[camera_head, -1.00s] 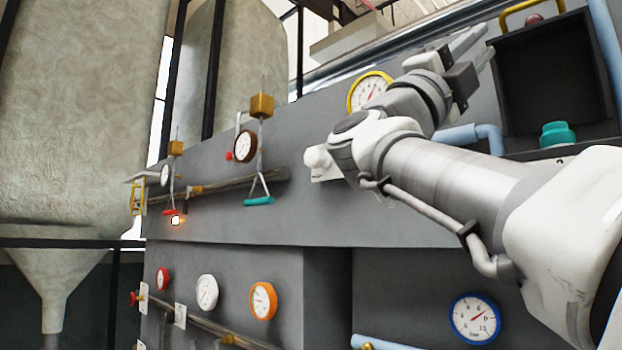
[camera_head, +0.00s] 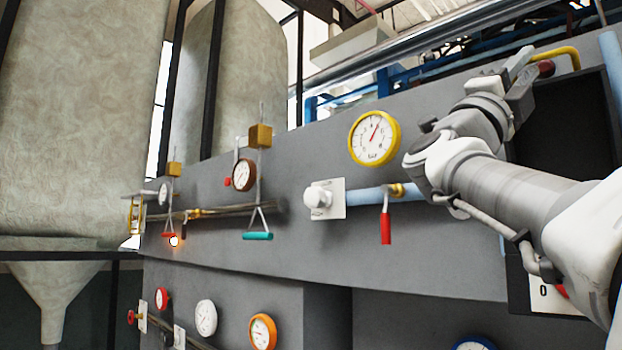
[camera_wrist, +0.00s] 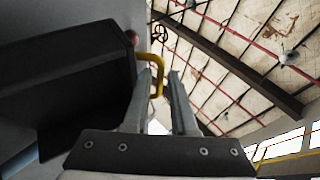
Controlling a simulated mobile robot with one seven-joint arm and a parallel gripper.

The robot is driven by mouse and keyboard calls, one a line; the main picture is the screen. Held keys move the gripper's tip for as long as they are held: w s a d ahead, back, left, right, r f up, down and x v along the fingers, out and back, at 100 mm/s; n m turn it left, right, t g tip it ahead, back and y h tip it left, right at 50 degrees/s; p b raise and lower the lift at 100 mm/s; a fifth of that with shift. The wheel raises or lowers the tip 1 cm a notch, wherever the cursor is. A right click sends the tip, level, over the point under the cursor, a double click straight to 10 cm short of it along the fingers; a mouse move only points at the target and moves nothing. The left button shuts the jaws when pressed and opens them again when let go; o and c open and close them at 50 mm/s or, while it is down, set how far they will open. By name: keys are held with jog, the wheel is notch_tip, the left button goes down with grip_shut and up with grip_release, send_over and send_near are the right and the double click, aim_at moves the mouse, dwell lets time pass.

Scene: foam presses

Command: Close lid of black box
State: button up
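The black box's raised lid (camera_head: 560,125) is a dark panel at the right of the head view, standing open, partly hidden behind my arm. A yellow handle (camera_head: 562,52) is on its top edge. In the wrist view the dark lid (camera_wrist: 60,75) fills the left side, and the yellow handle (camera_wrist: 153,62) shows near my fingertips. My gripper (camera_head: 526,68) is beside the lid's upper left edge in the head view. In the wrist view my gripper (camera_wrist: 160,76) is open, with a gap between its fingers. The handle appears close to the left finger; contact cannot be told.
A yellow gauge (camera_head: 375,138), a white knob (camera_head: 318,198) and a red-handled valve (camera_head: 386,226) on a light blue pipe are on the grey panel left of my arm. A pipe (camera_head: 609,70) runs at the right edge. Open space lies above the panel.

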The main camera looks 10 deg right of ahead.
grip_shut()
dwell(1.5)
